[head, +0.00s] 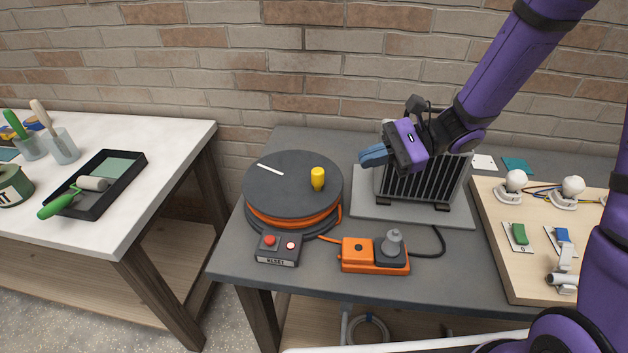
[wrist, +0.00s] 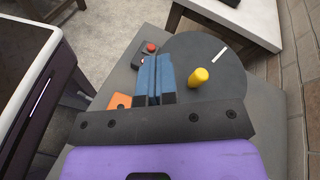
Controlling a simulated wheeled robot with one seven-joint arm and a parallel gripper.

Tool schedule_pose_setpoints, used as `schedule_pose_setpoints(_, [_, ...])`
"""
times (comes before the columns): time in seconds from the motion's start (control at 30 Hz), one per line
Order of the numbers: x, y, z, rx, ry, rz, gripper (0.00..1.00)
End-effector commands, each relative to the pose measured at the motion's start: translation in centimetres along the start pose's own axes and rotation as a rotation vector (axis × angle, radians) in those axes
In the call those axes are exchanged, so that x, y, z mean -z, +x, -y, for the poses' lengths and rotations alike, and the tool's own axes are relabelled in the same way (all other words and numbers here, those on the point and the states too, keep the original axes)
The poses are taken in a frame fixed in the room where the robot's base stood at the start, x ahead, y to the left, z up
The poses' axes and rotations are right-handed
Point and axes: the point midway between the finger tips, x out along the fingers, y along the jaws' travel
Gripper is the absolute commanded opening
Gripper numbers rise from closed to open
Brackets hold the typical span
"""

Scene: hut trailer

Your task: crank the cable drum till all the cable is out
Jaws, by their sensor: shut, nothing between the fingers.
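The cable drum (head: 280,181) lies flat on the grey table, with a dark round top, a white line on it and orange cable wound around its side. Its yellow crank knob (head: 318,179) stands upright on the right part of the top. In the wrist view the drum top (wrist: 238,62) and the knob (wrist: 199,77) show ahead of the fingers. My gripper (head: 370,156) is in the air to the right of the drum and above the table, its blue fingers shut and empty, apart from the knob. It also shows in the wrist view (wrist: 154,75).
A black-grilled heater (head: 424,184) stands behind my gripper. A board with bulbs (head: 525,268) is at right. A white table (head: 120,170) is at left.

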Motion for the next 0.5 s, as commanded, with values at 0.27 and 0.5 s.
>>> schedule_pose_setpoints(0.27, [-5.6, -2.6, -2.9, -0.227, -0.26, -0.173, 0.0])
schedule_pose_setpoints(0.5, [-9.2, -5.5, -5.6, -0.403, -0.473, -0.354, 0.0])
